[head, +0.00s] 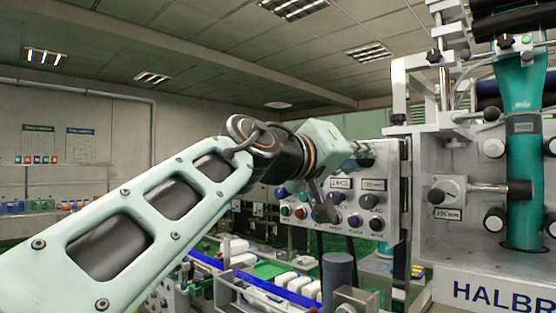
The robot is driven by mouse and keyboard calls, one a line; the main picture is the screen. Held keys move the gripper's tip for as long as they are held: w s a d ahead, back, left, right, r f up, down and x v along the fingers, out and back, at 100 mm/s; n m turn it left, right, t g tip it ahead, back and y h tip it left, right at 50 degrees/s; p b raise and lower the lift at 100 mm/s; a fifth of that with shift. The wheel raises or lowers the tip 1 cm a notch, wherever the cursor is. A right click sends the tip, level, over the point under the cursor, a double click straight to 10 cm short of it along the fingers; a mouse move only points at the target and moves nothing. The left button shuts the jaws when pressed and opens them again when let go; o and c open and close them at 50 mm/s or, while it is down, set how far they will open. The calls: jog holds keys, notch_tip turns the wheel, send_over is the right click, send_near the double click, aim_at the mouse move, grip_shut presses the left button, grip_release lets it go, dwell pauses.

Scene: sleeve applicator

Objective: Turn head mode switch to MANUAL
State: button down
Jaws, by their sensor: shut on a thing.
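The control panel (394,185) is a grey upright plate in the middle right, with several knobs and buttons. A dark knob (370,200) at its right has a small label below it that seems to read HEAD. I cannot read any MANUAL mark or tell where its pointer stands. My gripper (326,211) reaches down in front of the panel's lower middle, left of that knob. Its dark fingers are closed at a control on the panel face. The fingers and wrist hide that control, so I cannot tell which one it is.
Two small displays (373,184) are above the knobs. A teal column (521,150) and steel machine frame stand close on the right. A conveyor (275,292) with white packs runs below the panel.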

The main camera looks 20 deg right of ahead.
jog(key=c, duration=1.8)
grip_release()
jog(key=shift+o, duration=0.2)
jog(key=v, duration=1.2)
jog(key=shift+f, duration=0.1)
